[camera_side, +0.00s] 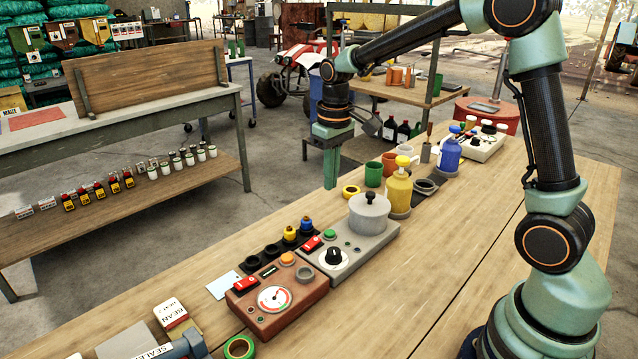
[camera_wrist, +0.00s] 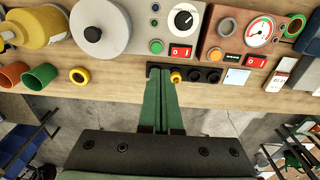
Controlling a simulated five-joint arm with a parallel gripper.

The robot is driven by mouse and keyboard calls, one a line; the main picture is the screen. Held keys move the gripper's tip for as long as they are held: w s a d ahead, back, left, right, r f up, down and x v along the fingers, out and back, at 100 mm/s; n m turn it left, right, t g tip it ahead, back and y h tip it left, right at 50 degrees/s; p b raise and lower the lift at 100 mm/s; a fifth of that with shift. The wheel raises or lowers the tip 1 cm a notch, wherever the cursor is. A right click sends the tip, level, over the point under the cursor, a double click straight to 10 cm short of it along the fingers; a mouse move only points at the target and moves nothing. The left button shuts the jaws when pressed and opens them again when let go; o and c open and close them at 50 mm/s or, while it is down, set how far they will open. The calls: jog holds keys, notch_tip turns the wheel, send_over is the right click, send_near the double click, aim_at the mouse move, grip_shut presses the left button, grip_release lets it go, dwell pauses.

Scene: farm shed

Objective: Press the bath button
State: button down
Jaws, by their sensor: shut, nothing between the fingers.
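A grey box (camera_side: 362,246) carries a lidded grey pot (camera_side: 369,213), a black dial (camera_side: 334,257), a red rocker switch (camera_side: 311,244) and a green button (camera_side: 329,234). It looks like the bath, but I can read no label. The green button also shows in the wrist view (camera_wrist: 156,46), just beyond my fingertips. My gripper (camera_side: 330,186) points down, shut and empty, raised behind the grey box near the table's far edge. In the wrist view its green fingers (camera_wrist: 160,72) lie together. They are apart from the button.
A brown box (camera_side: 277,301) with a gauge and an orange button (camera_side: 287,258) stands beside the grey box. Yellow (camera_side: 289,233) and blue (camera_side: 306,223) pegs sit in a black holder behind. A yellow bottle (camera_side: 398,191) and cups stand beyond. The right front tabletop is clear.

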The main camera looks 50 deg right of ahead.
aim_at(330, 233)
jog(key=f, duration=1.2)
jog(key=shift+w+d+f, duration=0.15)
jog(key=shift+w+d, duration=0.1)
jog(key=shift+f, duration=1.05)
jog(key=shift+s, duration=0.1)
notch_tip(330, 233, up, 15)
jog(key=shift+a+r, duration=0.2)
jog(key=shift+a, duration=0.1)
